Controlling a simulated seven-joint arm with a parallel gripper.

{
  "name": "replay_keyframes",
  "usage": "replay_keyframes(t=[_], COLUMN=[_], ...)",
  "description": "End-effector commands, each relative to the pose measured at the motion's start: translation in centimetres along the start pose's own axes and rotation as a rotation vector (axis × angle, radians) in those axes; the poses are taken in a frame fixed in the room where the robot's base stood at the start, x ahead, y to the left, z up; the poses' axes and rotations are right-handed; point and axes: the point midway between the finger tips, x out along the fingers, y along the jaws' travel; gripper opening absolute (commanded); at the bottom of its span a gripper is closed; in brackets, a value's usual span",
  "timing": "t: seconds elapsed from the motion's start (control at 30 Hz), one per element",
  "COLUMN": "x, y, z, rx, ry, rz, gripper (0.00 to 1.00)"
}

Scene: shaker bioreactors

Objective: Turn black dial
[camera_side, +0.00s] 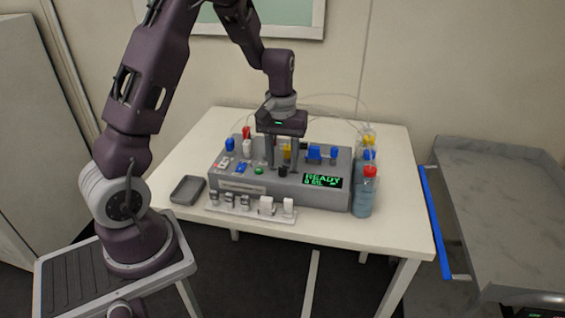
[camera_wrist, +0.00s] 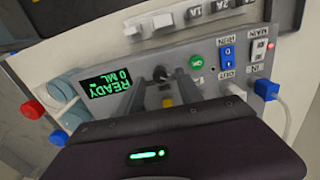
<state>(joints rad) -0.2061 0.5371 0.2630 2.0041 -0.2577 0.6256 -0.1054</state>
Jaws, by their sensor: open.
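The black dial (camera_side: 283,171) sits on the front part of the grey control box (camera_side: 225,172), left of the green-lit display (camera_side: 322,181). My gripper (camera_side: 281,167) points straight down over the box, its fingers apart on either side of the dial. In the wrist view the dial (camera_wrist: 160,73) shows between the fingertips of my gripper (camera_wrist: 161,77). The display (camera_wrist: 108,83) reads READY and 0 ML. I cannot tell whether the fingers touch the dial.
A green button (camera_side: 259,170) and a blue switch (camera_side: 239,168) lie left of the dial. Bottles with coloured caps (camera_side: 365,195) stand at the box's right end. A grey tray (camera_side: 187,190) and a rack of small parts (camera_side: 250,209) lie on the table.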

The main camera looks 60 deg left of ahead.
Motion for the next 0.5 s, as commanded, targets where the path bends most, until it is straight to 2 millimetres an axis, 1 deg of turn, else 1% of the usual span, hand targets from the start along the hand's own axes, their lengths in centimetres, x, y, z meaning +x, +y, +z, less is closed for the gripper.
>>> replay_keyframes(t=[0.03, 0.1, 0.2, 0.33, 0.5], x=[-1.2, -2.7, -4.5, -5.5, -5.6], y=[0.0, 0.1, 0.1, 0.0, 0.0], z=[-0.1, -0.1, -0.1, 0.0, 0.0], rx=[0.0, 0.002, 0.001, 0.0, -0.001], ry=[0.006, 0.006, 0.004, 0.002, 0.0], rz=[0.002, 0.002, 0.002, 0.0, 0.0], gripper=[0.43, 0.43, 0.43, 0.43, 0.43])
